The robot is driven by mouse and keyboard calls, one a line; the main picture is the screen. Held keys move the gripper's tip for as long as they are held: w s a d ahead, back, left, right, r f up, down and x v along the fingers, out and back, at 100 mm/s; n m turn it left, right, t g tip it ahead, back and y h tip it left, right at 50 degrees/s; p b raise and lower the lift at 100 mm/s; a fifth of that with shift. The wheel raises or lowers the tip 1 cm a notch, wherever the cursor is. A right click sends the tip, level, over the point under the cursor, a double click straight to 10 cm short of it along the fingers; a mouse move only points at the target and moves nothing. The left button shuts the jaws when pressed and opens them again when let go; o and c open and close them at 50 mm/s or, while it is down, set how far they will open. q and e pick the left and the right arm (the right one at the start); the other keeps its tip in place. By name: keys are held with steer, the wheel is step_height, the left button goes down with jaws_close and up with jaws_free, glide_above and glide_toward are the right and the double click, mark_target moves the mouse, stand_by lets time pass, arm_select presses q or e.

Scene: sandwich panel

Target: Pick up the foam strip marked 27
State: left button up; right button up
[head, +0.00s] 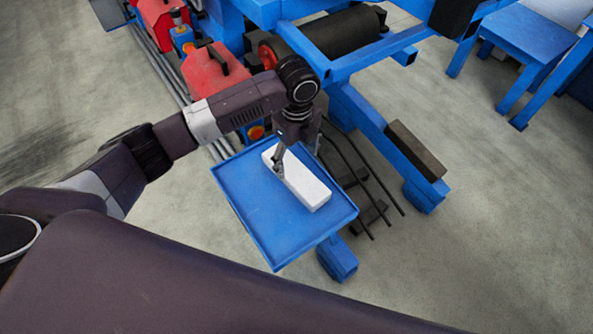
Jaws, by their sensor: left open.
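A white foam strip (304,186) lies on a blue tray (254,205), along the tray's right side. No number can be read on it from here. My left gripper (297,164) points down over the upper part of the strip. Its fingers are open, one in front of the strip's near side and the other towards its far side. I cannot tell whether the fingers touch the strip. The gripper hides part of the strip's upper end. My right gripper is not in view.
A blue machine frame with a dark roller (343,34) stands just behind the tray. Dark rods (368,185) lie to the tray's right. A blue table (522,40) is at the upper right. The tray's left part is bare.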

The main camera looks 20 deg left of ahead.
mark_target(295, 172)
arm_select(q)
steer(key=shift+s+f+p, duration=0.2)
steer(key=shift+f+p, duration=0.1)
steer(key=shift+f, duration=0.6)
step_height(295, 172, down, 4)
steer(key=shift+w+a+r+p, duration=0.1)
steer(key=shift+a+p, duration=0.05)
steer(key=shift+p, duration=0.5)
steer(key=shift+f, duration=0.5)
steer(key=c, duration=1.3)
